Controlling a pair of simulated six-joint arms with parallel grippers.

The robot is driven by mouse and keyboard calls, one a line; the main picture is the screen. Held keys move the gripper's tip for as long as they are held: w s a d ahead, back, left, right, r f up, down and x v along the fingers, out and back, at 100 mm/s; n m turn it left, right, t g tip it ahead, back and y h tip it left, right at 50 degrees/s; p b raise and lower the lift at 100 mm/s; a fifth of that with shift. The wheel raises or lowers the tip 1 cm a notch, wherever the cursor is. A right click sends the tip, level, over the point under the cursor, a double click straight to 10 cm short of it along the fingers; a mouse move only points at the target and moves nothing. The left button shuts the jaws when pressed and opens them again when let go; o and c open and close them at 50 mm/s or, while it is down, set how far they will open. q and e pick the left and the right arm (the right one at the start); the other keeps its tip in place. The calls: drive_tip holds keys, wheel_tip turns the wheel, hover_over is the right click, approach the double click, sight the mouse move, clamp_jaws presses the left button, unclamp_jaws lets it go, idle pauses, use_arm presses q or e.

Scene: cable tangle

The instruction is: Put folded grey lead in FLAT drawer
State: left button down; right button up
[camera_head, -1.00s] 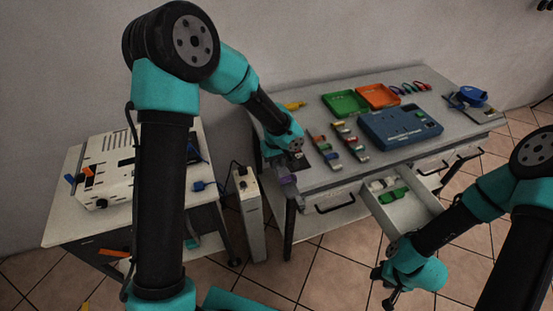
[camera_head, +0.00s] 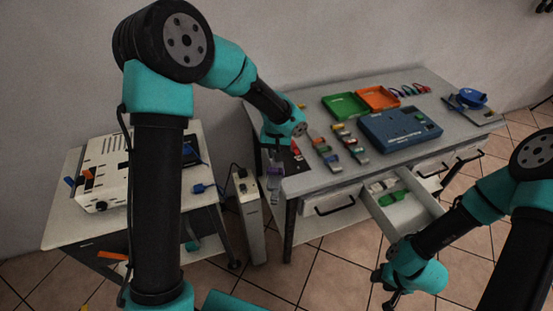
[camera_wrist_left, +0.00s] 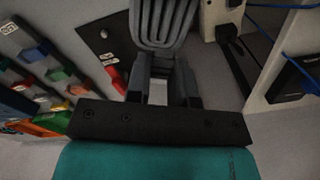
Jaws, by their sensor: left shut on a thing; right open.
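The folded grey lead (camera_wrist_left: 165,22) shows as several parallel grey strands in the left wrist view. My left gripper (camera_wrist_left: 162,82) is shut on it. In the head view my left gripper (camera_head: 273,172) points down at the bench's left front corner, partly hidden by its own wrist; the lead is too small to make out clearly there. An open drawer (camera_head: 427,201) sticks out from the bench front, holding a green item and pale items; I cannot read its label. My right gripper (camera_head: 384,287) is open and empty, low in front of the open drawer.
The bench (camera_head: 300,185) carries a blue case (camera_head: 400,128), green (camera_head: 345,106) and orange (camera_head: 378,97) trays and rows of small coloured parts. A white power strip unit (camera_head: 249,215) stands left of it. A side table holds a white device (camera_head: 103,170).

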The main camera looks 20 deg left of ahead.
use_arm(q)
drive_tip(key=r+m, duration=0.1)
drive_tip(key=m, duration=0.1)
drive_tip(key=w+r+m, duration=0.1)
drive_tip(key=m, duration=0.1)
drive_tip(key=r+m, duration=0.1)
drive_tip(key=r, duration=0.1)
drive_tip(key=shift+w+a+r+m, duration=0.1)
drive_tip(key=shift+w+a+m, duration=0.2)
drive_tip(key=shift+m, duration=0.1)
